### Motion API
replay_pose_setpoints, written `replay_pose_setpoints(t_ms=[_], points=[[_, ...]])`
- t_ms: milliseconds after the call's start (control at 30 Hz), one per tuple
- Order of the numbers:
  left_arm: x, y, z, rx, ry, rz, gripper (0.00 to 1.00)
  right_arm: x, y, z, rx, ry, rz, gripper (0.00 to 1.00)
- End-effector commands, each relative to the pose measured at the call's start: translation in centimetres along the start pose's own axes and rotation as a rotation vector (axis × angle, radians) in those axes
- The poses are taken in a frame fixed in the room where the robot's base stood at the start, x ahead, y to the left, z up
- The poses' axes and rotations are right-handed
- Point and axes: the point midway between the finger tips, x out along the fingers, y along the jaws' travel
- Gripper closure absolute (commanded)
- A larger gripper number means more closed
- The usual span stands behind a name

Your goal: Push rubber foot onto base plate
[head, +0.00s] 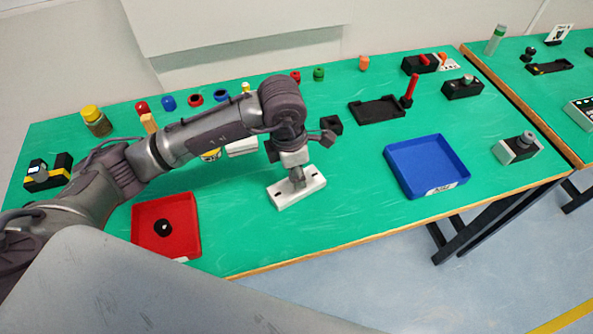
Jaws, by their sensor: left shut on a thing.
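The white base plate (284,201) lies on the green table near its front edge, with dark slots near its ends. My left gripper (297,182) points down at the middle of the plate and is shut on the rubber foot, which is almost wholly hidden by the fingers. From this view I cannot tell whether the foot touches the plate. A black round piece with a white spot lies in the red tray (185,246) at the left. My right gripper is not in view.
A blue tray (427,168) is at the right, with a grey-and-black device (518,149) beyond it. A black fixture (378,110) and several small coloured parts stand along the back. The table is clear between the plate and the blue tray.

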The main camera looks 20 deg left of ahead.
Motion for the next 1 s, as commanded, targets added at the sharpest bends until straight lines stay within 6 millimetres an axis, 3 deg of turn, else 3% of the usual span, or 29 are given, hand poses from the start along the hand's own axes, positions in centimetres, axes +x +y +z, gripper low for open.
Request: replay_pose_setpoints(t_ms=[1000], points=[[0.07,0.05,0.0,-0.004,0.0,0.0,0.91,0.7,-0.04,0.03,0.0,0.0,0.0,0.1]])
